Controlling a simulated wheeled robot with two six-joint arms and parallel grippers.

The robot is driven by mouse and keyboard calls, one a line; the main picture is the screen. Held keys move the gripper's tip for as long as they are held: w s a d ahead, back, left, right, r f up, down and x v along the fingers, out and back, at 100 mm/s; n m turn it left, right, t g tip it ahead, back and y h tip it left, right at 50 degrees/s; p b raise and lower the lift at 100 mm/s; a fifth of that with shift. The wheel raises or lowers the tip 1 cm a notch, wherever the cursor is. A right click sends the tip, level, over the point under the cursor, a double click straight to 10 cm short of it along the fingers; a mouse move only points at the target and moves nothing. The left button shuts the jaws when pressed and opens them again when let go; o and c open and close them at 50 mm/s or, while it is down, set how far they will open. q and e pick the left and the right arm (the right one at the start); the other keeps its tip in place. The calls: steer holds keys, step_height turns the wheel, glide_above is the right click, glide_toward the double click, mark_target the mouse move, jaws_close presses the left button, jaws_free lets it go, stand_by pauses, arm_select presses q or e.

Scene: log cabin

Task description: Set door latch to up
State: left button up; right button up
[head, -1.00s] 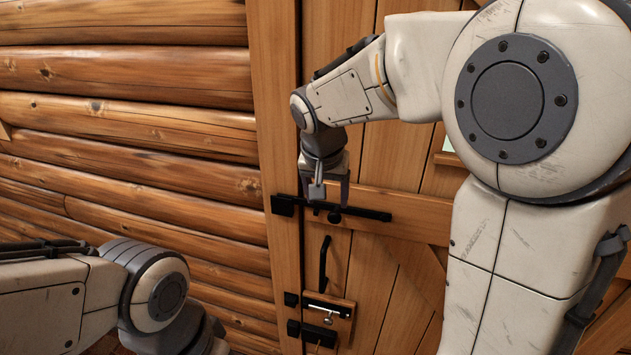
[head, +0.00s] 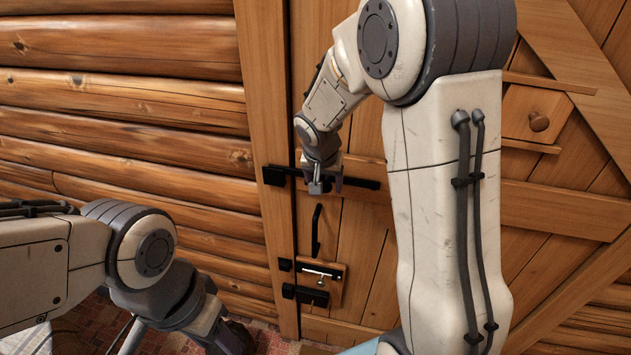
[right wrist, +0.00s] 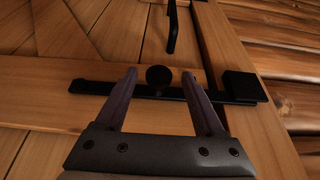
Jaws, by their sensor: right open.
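The door latch is a black bar (head: 360,183) lying level across the wooden door (head: 362,225), its end at a black catch (head: 273,175) on the frame. In the right wrist view the bar (right wrist: 90,87) carries a round black knob (right wrist: 158,76). My right gripper (head: 325,184) is at the bar. In the right wrist view its open fingers (right wrist: 160,98) stand on either side of the knob, with nothing held; contact cannot be told. My left gripper (head: 228,338) is low at the left, dark and partly cut off, its jaws unclear.
Below the bar are a black door handle (head: 316,231) and a lower bolt plate (head: 322,274) with black brackets. A log wall (head: 130,110) stands left of the door. A small wooden panel with a knob (head: 538,122) is at the right.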

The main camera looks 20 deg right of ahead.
jaws_close()
stand_by(1.4)
